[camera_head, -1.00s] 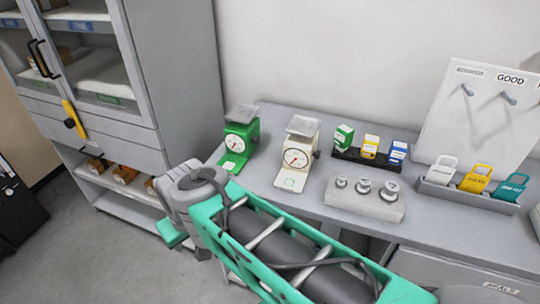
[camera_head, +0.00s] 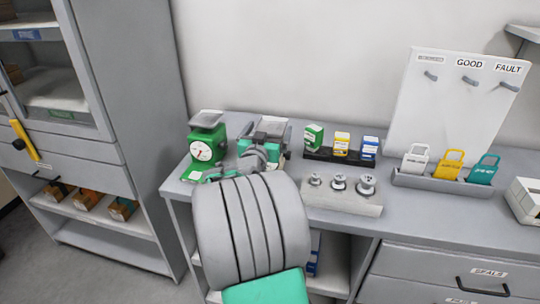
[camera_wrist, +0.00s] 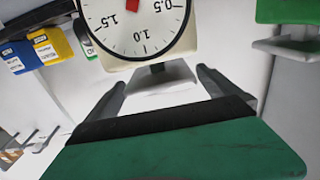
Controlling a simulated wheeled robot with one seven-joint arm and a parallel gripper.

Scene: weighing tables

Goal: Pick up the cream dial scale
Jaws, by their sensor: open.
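The cream dial scale (camera_wrist: 113,57) fills the top middle of the wrist view, its white dial with a red pointer upside down and cut off by the top edge. In the head view my arm and gripper hide most of it. My gripper (camera_wrist: 160,78) is open, its two dark fingers pointing toward the scale's lower part. In the head view my gripper (camera_head: 262,140) is at the scale's place on the table. I cannot tell whether the fingers touch it. A green dial scale (camera_head: 205,148) stands just to the left; its green body shows in the wrist view (camera_wrist: 285,12).
A black rack (camera_head: 340,156) with green, yellow and blue boxes stands to the right. In front of it is a grey block (camera_head: 341,199) with metal weights. Further right are a tray of tags (camera_head: 440,183) and a hook board (camera_head: 455,105). A grey cabinet stands left.

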